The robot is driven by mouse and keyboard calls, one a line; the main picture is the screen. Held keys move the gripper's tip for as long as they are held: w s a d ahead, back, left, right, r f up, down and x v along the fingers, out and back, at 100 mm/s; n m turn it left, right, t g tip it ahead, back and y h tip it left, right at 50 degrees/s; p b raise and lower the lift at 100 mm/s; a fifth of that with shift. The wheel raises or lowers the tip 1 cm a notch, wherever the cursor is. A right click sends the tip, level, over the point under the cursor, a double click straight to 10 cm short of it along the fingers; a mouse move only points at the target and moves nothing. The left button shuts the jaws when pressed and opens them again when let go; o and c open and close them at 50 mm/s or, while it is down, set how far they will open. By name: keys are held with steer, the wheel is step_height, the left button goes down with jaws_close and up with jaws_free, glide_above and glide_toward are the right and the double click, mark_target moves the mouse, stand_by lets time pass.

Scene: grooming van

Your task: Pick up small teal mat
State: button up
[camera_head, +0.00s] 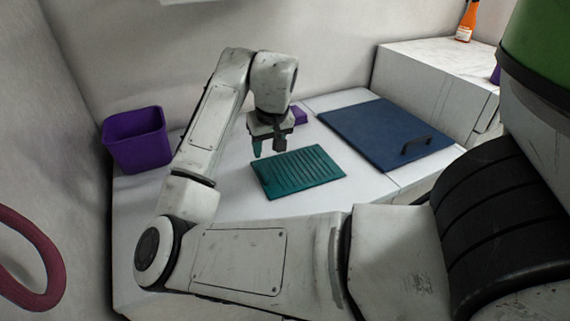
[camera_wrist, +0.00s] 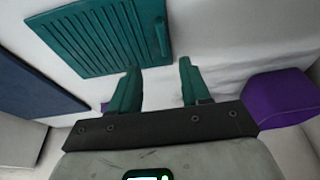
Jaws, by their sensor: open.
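The small teal mat (camera_head: 299,172) is ribbed and lies flat on the white counter, in the middle of the head view. It also shows at the upper left of the wrist view (camera_wrist: 104,40), partly cut off by the top edge. My gripper (camera_head: 268,147) is open, pointing down above the counter, just behind and left of the mat in the head view. In the wrist view its two teal fingers (camera_wrist: 158,92) stand apart with nothing between them. The mat is off to one side of the fingers and appears apart from them.
A purple bin (camera_head: 136,140) stands at the counter's left end. A small purple item (camera_head: 299,115) sits behind my gripper, partly hidden. A larger blue mat or panel with a dark handle (camera_head: 385,132) lies to the right. An orange bottle (camera_head: 466,22) stands on the raised white cabinet. White counter around the teal mat is bare.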

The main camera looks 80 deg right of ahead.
mark_target(263, 171)
steer(key=x, duration=1)
steer(key=shift+w+f+p, duration=0.2)
steer(key=shift+w+p, duration=0.2)
jaws_close()
